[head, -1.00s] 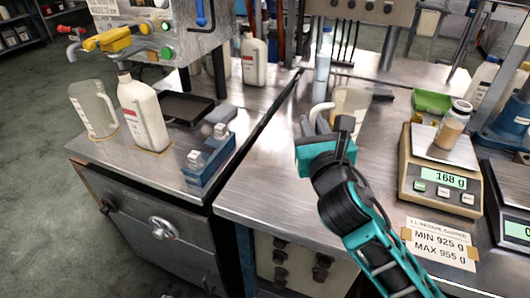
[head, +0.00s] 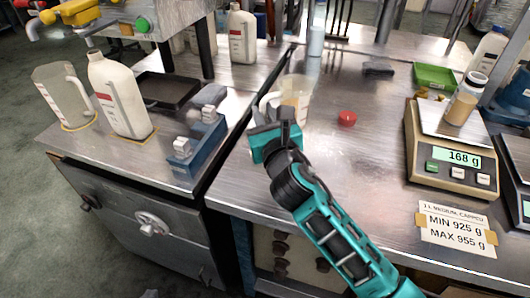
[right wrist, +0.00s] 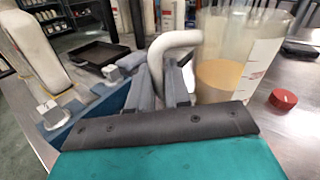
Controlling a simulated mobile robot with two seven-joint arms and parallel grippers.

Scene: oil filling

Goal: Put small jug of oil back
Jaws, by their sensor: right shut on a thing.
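A clear small jug (head: 300,92) with a pale handle holds some amber oil in its lower part. My right gripper (head: 276,122) is shut on the handle. In the right wrist view the fingers (right wrist: 163,88) meet at the handle, with the jug (right wrist: 238,60) upright beside them. I cannot tell whether its base is clear of the bench. The jug is near the left edge of the right bench (head: 330,165), by the gap between the benches. My left gripper is not in view.
The left bench holds another clear jug (head: 62,92), a white bottle (head: 118,95), a dark tray (head: 165,92) and a blue rack (head: 200,145). A red cap (head: 347,118) lies right of the held jug. A scale (head: 455,150) reads 168 g under a small bottle (head: 465,100).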

